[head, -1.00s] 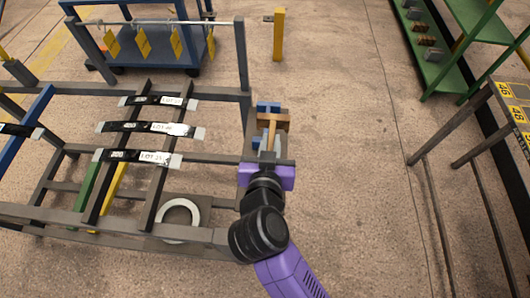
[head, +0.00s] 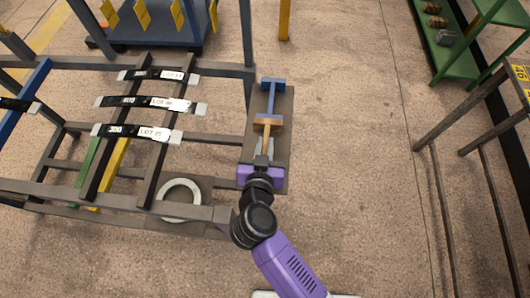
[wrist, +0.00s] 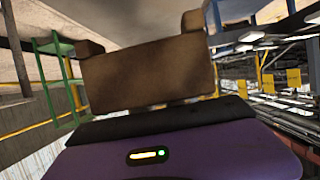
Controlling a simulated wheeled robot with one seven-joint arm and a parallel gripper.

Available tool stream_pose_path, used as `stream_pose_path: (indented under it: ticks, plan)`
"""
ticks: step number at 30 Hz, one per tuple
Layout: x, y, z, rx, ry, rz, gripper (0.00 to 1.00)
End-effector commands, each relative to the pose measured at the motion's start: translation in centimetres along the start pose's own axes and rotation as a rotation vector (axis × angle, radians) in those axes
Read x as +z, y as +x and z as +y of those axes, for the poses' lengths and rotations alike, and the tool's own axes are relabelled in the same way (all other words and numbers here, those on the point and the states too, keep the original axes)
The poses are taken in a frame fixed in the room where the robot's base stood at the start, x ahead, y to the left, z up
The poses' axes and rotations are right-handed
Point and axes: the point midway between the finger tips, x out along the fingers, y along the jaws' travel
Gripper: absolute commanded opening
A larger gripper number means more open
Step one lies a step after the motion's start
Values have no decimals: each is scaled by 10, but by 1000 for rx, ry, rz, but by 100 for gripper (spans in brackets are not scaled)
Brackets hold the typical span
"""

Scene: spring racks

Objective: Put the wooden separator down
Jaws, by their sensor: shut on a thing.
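The wooden separator (head: 267,124) is a brown piece with a wide cross bar and a narrower stem. My gripper (head: 264,146) is shut on its near end, over the grey side shelf (head: 283,135) at the rack's right. I cannot tell whether the separator touches the shelf. A blue separator of similar shape (head: 271,96) lies on the shelf just beyond the wooden one. In the wrist view, the wooden separator's broad brown face (wrist: 150,70) fills the middle, in front of my purple gripper body.
The grey rack (head: 190,213) stands left of my arm, with black labelled strips (head: 155,103) across its bars and a white ring (head: 181,200) low inside. A blue cart (head: 155,30) and a yellow post (head: 284,20) stand behind. The floor to the right is clear up to dark rails.

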Motion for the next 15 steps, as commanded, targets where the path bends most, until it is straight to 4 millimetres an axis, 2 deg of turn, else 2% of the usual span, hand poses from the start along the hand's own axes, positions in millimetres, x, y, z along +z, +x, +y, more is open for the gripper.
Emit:
stream_pose_path:
  ticks: [5, 10, 15]
  plan:
    - [12, 5, 0, -1, 0, 0, 0]
    - [36, 15, -1, -1, -2, 0, 0]
    - [40, 17, -1, -2, 0, 2, 0]
